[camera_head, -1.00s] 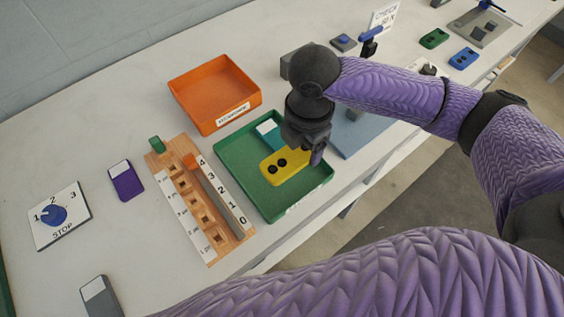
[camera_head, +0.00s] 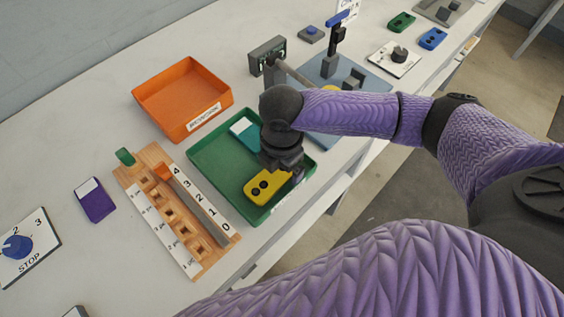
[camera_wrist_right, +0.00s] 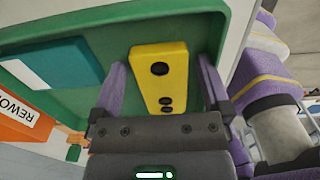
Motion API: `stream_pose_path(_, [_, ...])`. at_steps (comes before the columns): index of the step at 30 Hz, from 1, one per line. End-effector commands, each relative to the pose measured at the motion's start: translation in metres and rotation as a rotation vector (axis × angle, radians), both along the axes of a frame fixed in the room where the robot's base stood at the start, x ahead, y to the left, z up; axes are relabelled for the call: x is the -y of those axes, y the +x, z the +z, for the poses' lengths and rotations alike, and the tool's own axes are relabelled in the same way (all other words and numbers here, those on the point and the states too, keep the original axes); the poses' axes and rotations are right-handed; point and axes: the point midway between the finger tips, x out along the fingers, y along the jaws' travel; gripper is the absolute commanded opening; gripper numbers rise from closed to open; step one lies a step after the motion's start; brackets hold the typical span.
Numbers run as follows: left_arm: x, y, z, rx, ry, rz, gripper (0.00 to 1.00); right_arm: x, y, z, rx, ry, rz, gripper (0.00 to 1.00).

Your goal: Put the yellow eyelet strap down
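The yellow eyelet strap (camera_head: 266,186) lies in the green tray (camera_head: 208,158), near its front edge. It has dark eyelet holes along it. My right gripper (camera_head: 290,177) is over the strap's right end and hides part of it. In the right wrist view, the yellow strap (camera_wrist_right: 160,78) lies between my two fingers (camera_wrist_right: 162,75), with a gap on each side, so the gripper is open. My left gripper is not in view.
A teal and white piece (camera_head: 246,134) lies farther back in the green tray. An orange bin (camera_head: 152,103) stands behind the tray. A wooden numbered rack (camera_head: 180,212) stands left of it. A blue plate with a press (camera_head: 352,78) is at the right. Bare table lies around the purple piece (camera_head: 95,200).

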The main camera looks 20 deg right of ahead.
Motion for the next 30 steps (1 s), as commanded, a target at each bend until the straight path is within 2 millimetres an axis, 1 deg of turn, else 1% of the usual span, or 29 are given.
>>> stream_pose_path(5, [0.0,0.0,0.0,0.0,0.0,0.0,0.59,0.001,0.002,0.005,0.007,-0.002,0.004,1.0])
stream_pose_path(8, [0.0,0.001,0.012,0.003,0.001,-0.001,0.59,0.001,0.003,0.027,0.011,-0.001,0.003,1.0])
stream_pose_path(12, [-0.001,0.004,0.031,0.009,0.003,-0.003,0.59,0.0,0.002,0.071,0.011,0.0,0.003,1.0])
stream_pose_path(15, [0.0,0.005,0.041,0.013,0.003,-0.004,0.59,0.0,0.002,0.096,0.009,0.0,0.001,1.0])
stream_pose_path(18, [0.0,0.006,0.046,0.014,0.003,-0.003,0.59,0.0,0.001,0.114,0.005,0.0,0.001,1.0])
stream_pose_path(22, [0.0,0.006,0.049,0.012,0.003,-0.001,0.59,0.0,0.001,0.124,0.003,0.0,0.001,1.0])
stream_pose_path(30, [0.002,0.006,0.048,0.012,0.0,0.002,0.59,0.0,0.0,0.124,0.001,0.0,0.0,1.0])
